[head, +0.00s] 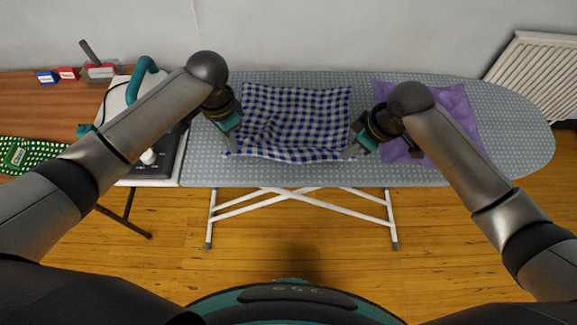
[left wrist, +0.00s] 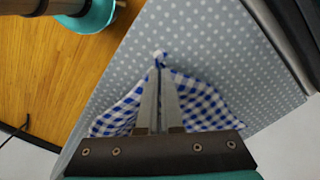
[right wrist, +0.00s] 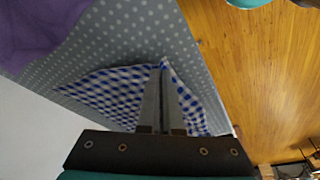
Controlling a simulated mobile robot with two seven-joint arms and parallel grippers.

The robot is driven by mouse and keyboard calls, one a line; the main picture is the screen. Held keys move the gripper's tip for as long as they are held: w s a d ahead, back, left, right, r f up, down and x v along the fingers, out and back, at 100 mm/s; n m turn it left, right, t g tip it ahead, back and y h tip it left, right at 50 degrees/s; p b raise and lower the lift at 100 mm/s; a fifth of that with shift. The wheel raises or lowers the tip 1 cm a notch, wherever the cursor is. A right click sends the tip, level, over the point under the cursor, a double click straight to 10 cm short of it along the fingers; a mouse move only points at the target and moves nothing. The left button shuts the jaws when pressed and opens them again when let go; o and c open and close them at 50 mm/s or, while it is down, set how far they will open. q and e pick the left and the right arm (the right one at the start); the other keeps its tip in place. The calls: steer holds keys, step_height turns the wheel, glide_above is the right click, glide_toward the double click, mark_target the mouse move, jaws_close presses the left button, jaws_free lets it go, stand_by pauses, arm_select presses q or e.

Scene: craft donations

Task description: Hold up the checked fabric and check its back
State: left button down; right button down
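The blue-and-white checked fabric (head: 295,118) lies on the ironing board in the head view, with its near edge slightly raised between my grippers. My left gripper (head: 234,150) is at its near left corner. In the left wrist view the fingers are closed on the checked fabric (left wrist: 205,105), with a small tuft showing at the tips. My right gripper (head: 350,153) is at the near right corner. In the right wrist view its fingers are closed on the checked fabric (right wrist: 115,90). The underside of the fabric is hidden in the head view.
The dotted grey ironing board (head: 520,125) stands along the wall. A purple cloth (head: 455,105) lies on it under my right arm. An iron rest (head: 155,165) is at the left end. A wooden table (head: 30,110) holds small boxes and a green dotted cloth (head: 35,152). A radiator (head: 540,75) stands at right.

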arm_select(q)
steer(key=shift+r, duration=0.1)
arm_select(e)
steer(key=shift+d+r, duration=0.1)
